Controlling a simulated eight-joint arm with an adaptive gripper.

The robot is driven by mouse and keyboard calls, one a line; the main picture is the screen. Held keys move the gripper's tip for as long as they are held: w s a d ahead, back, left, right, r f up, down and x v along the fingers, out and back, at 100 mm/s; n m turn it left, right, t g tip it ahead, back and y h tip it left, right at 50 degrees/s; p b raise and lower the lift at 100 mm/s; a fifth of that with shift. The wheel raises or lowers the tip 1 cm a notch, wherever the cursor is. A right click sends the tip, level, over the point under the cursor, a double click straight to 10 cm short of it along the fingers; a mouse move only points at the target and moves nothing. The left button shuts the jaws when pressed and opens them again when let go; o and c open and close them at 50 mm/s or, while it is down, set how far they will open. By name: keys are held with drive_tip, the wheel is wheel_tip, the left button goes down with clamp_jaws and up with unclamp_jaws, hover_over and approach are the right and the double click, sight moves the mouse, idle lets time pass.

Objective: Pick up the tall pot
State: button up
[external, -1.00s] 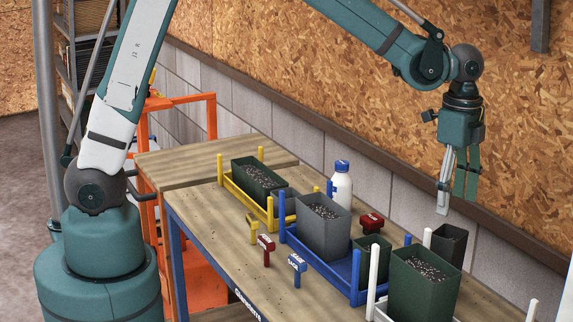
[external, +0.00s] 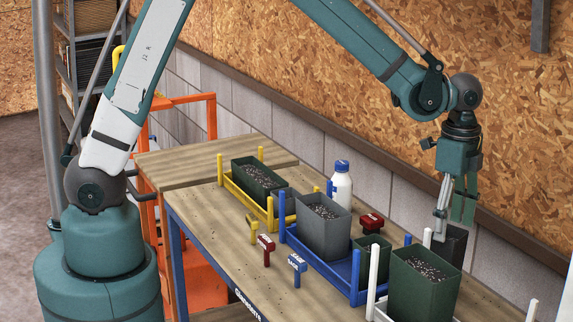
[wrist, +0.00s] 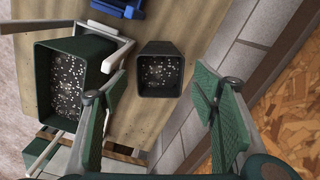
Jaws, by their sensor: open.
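A narrow dark pot (external: 450,246), the likely tall pot, stands upright on the bench near the wall. In the wrist view the dark pot (wrist: 160,72) shows from above, with a square rim and speckled soil inside. My gripper (external: 453,228) is over it, with its fingertips near the rim and partly covering it in the external view. In the wrist view my gripper (wrist: 160,92) is open and empty, its two green pads wide apart. The pot lies ahead of the gap between them. I cannot tell whether either finger touches it.
A large green pot (external: 418,285) stands in a white-posted rack close by on the left. A blue rack (external: 322,268) holds a grey pot (external: 322,232) and a small green pot. A yellow rack, a white bottle (external: 341,188) and the block wall (external: 505,255) are also near.

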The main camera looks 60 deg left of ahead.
sight(447, 257)
drive_tip(key=shift+f, duration=2.15)
drive_tip(key=shift+f, duration=0.15)
drive_tip(key=shift+f, duration=2.35)
drive_tip(key=c, duration=1.1)
drive_tip(key=shift+r, duration=0.1)
wheel_tip(447, 257, up, 18)
drive_tip(key=shift+f, duration=0.1)
